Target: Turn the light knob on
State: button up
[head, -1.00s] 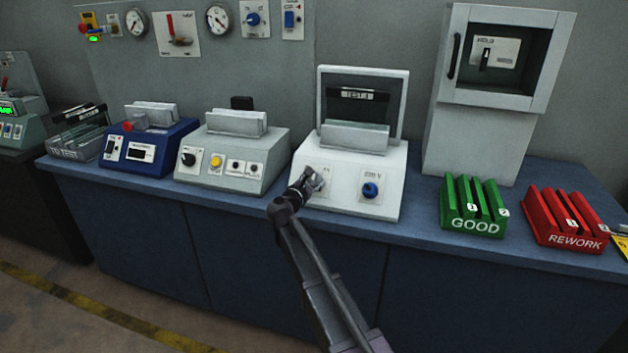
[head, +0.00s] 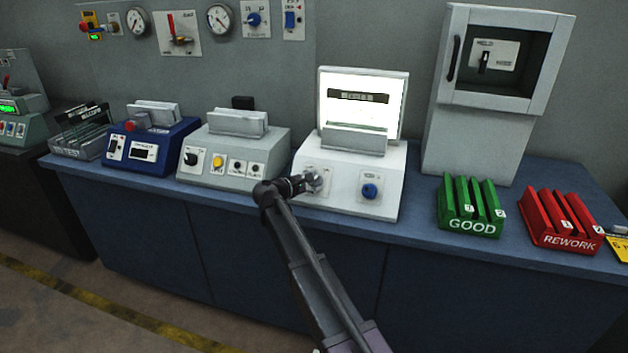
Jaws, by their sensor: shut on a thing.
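The white light station (head: 346,210) stands on the blue bench, and its back panel (head: 380,87) glows bright white. A dark labelled piece (head: 358,97) shows against the lit panel. My gripper (head: 313,182) is at the left control on the station's sloped front, shut on the light knob. The knob itself is hidden behind the fingers. A blue knob (head: 370,191) on its own plate sits to the right, apart from my gripper.
A grey station (head: 262,160) and a blue station (head: 178,165) stand to the left. The green GOOD rack (head: 470,226), red REWORK rack (head: 562,243) and a glass-fronted cabinet (head: 475,145) are to the right. Gauges and switches line the wall panel.

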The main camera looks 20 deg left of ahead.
jog(key=shift+w, duration=0.1)
jog(key=o, duration=1.2)
jog(key=shift+c, duration=0.2)
jog(key=shift+f, duration=0.1)
